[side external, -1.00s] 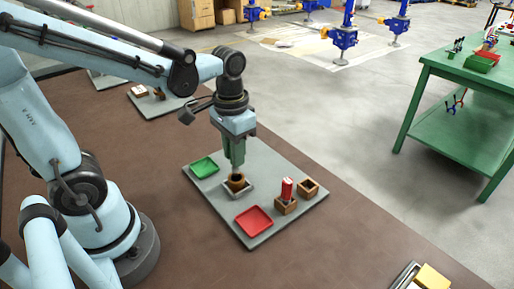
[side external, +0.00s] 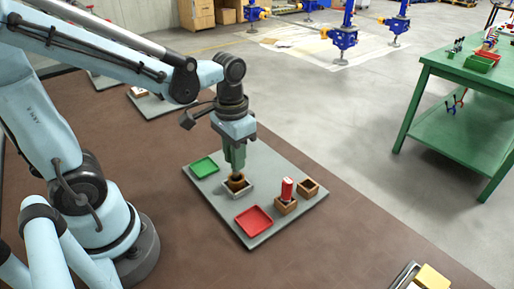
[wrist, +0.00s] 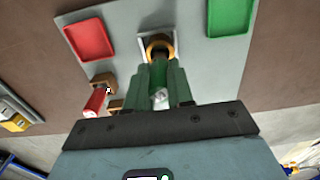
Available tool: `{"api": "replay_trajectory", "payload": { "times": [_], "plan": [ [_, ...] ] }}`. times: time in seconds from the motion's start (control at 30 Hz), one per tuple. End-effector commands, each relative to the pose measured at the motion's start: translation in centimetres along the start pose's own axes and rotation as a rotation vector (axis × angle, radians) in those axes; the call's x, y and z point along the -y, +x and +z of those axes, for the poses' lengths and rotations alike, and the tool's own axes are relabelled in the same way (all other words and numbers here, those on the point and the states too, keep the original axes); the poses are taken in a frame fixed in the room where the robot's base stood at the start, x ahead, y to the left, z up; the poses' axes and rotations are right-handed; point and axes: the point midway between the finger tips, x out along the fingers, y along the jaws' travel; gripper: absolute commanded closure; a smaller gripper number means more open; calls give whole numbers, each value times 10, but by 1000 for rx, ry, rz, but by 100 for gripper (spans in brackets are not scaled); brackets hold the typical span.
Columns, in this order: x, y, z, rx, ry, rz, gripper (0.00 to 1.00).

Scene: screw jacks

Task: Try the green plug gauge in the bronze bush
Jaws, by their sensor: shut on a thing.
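My gripper (side external: 236,170) is directly above the bronze bush (side external: 237,182), with its green fingers pointing down. The bush sits in a square grey holder (side external: 246,190) on the grey board. In the wrist view the bush (wrist: 160,42) shows as a bronze ring just beyond the fingertips. My gripper (wrist: 162,75) is shut on the green plug gauge (wrist: 160,72), which is mostly hidden between the fingers and lines up with the bush. Its lower end is at the bush mouth; I cannot tell how deep it is inside.
On the grey board (side external: 272,160) are a green tray (side external: 204,167) and a red tray (side external: 254,220). A red gauge (side external: 287,188) stands in a brown block (side external: 286,206), beside an empty brown block (side external: 308,188). A box with a yellow item (side external: 432,278) lies at the front right.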

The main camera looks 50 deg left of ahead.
Motion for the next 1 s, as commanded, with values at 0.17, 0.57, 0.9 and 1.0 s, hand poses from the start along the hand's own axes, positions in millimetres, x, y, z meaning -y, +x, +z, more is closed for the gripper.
{"api": "replay_trajectory", "payload": {
  "times": [0.17, 0.57, 0.9, 1.0],
  "plan": [
    [0, 4, 0, 0, 0, 0, 100],
    [0, 13, 0, 0, 0, 0, 100],
    [0, 21, 0, 0, 0, 0, 100],
    [0, 23, 0, 0, 0, 0, 100]
  ]
}}
